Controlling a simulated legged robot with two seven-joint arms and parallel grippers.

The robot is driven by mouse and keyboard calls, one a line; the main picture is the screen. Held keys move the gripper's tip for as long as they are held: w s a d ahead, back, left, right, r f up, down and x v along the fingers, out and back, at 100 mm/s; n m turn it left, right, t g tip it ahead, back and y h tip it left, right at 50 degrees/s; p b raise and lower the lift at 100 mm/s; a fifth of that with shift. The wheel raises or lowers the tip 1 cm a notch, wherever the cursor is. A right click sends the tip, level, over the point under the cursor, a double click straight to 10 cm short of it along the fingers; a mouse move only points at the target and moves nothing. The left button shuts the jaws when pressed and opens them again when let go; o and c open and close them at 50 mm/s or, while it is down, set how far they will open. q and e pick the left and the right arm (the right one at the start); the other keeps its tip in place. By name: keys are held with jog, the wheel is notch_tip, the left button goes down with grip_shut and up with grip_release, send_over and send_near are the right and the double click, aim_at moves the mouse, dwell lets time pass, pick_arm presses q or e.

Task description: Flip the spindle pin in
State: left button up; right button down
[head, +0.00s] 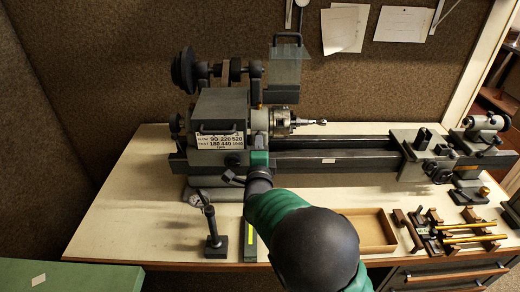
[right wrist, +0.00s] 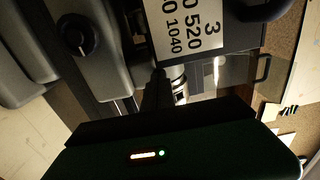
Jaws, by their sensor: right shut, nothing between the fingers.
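The grey lathe headstock (head: 222,112) stands on the bench, with a white speed plate (head: 220,142) on its front. The plate also shows upside down in the right wrist view (right wrist: 195,30). The metal chuck (head: 283,122) sits at its right side and holds a pointed piece. I cannot make out the spindle pin in either view. My right gripper (head: 258,142) is at the headstock's front, just right of the plate. Its dark fingers (right wrist: 158,92) are shut and empty beside the headstock. Whether they touch it is unclear. My left gripper is out of view.
The lathe bed (head: 345,160) runs right to the tailstock (head: 484,127). A shallow wooden tray (head: 368,228) and brass-rod tooling (head: 465,232) lie front right. A dark upright tool (head: 214,235) stands front left. The bench top at left (head: 130,215) is clear.

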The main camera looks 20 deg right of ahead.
jog(key=b+v, duration=0.1)
jog(key=v, duration=1.5)
jog(key=shift+s+b, duration=0.35)
jog(key=shift+a+f, duration=0.15)
jog(key=shift+a, duration=0.05)
jog(key=s+f+n+g+y+p, duration=0.2)
jog(key=s+f+n+g+y, duration=0.25)
jog(key=f+n+g, duration=0.6)
jog(key=s+d+f+n+g, duration=0.2)
jog(key=s+f+n, duration=0.2)
jog(key=s+n, duration=0.1)
jog(key=s+d+f+n+g+p, duration=0.1)
jog(key=s+d+f+n+g, duration=0.1)
jog(key=s, duration=0.6)
notch_tip(320, 180, down, 2)
jog(key=d+n, duration=0.1)
jog(key=n, duration=0.2)
jog(key=shift+d+n, duration=0.2)
jog(key=shift+n, duration=0.15)
